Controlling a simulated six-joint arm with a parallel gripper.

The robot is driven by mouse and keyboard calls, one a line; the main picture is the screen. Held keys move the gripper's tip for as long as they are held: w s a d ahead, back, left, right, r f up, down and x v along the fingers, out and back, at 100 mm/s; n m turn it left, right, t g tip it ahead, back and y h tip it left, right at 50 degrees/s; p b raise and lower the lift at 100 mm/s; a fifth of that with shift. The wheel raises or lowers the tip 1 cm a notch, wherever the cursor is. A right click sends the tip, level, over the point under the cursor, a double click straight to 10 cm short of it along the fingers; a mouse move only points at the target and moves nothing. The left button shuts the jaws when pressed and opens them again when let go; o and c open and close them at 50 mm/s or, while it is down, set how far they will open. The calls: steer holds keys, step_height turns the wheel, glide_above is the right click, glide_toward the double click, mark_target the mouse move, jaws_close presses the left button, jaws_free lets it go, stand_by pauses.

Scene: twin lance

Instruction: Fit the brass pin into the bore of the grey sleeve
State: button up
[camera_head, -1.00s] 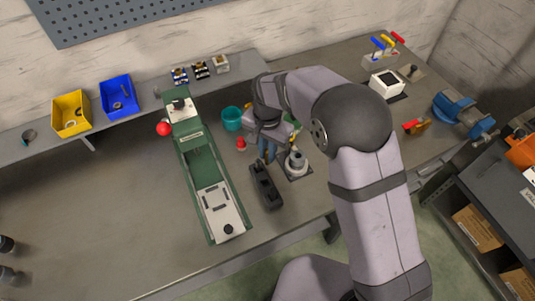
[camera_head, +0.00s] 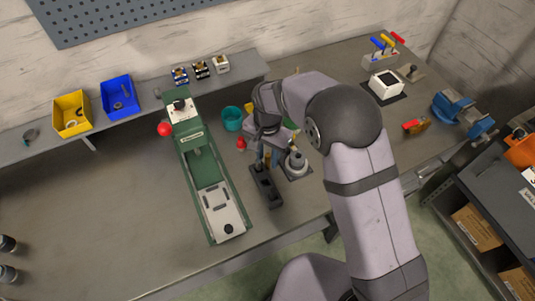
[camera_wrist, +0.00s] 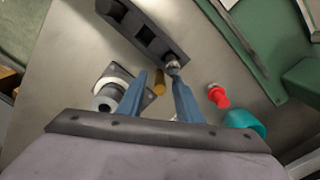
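The grey sleeve (camera_head: 297,164) stands upright on a dark square plate, right of my gripper in the head view. It also shows at the left in the wrist view (camera_wrist: 106,98). My gripper (camera_wrist: 160,72) has two blue fingers, spread apart and pointing at the end of a black block. A brass-coloured pin (camera_wrist: 160,82) shows between the fingers in the wrist view, with a gap visible on each side. A silver round piece (camera_wrist: 172,66) sits by the right fingertip at the block's end. In the head view my gripper partly hides the pin area.
The black block (camera_head: 268,190) with recesses lies just in front of my gripper. A green fixture (camera_head: 207,170) stands to the left. A teal cup (camera_head: 232,119) and a small red piece (camera_head: 241,144) are behind left.

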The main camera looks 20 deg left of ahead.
mark_target(268, 155)
step_height(268, 155, up, 12)
steer(key=b, duration=0.3)
steer(key=shift+r, duration=0.15)
steer(key=s+d+f, duration=0.1)
steer(key=s+d, duration=0.1)
steer(key=d, duration=0.6)
steer(key=s+d+f+n, duration=0.1)
steer(key=s+d, duration=0.1)
steer(key=d, duration=0.7)
steer(key=s+d+f, duration=0.1)
steer(key=s+d, duration=0.1)
steer(key=d, duration=0.7)
steer(key=shift+s+d+f, duration=0.2)
steer(key=shift+s+f, duration=0.05)
steer(key=shift+f, duration=0.05)
steer(key=shift+o, duration=0.5)
steer(key=s+d+f+n, duration=0.1)
steer(key=s+d+f, duration=0.1)
steer(key=s+d, duration=0.3)
steer(key=shift+s+d+f, duration=0.25)
steer(key=shift+s+f, duration=0.15)
steer(key=shift+s, duration=0.7)
steer(key=shift+w+a, duration=0.1)
steer(key=shift+w, duration=0.05)
